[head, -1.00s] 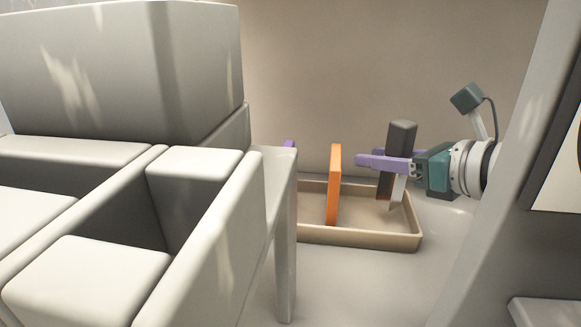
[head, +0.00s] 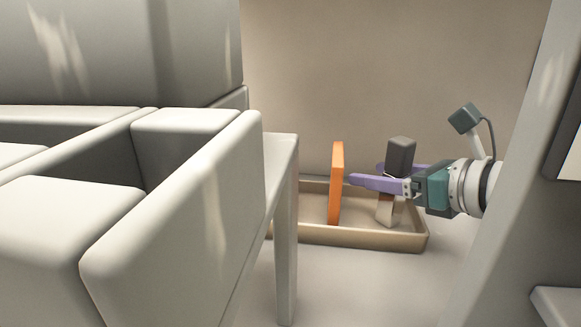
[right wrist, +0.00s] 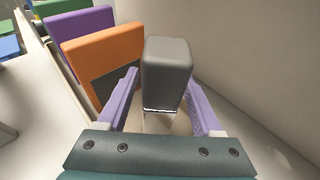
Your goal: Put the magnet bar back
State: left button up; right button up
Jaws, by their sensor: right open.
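The magnet bar (head: 401,156) appears to be the dark grey block with a paler lower part, at the right end of the beige tray (head: 350,236). It looks slightly tilted in the head view. My right gripper (head: 366,174) is open, with its purple fingers on either side of the bar. In the right wrist view the bar (right wrist: 167,72) stands between the spread fingers, with gaps at both sides. Whether its foot rests on the tray floor is hard to tell. My left gripper is not in view.
An orange upright slab (head: 336,183) stands in the tray left of the bar. A purple slab (right wrist: 80,32) stands beyond it in the right wrist view. Large pale blocks (head: 180,215) fill the left foreground. A plain wall (head: 330,80) is behind the tray.

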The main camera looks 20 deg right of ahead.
jog(key=shift+r+p, duration=0.3)
jog(key=shift+r, duration=0.05)
jog(key=v, duration=1.2)
jog(key=shift+f+p, duration=0.2)
jog(key=shift+p, duration=0.2)
notch_tip(320, 180, up, 12)
jog(key=p, duration=1.2)
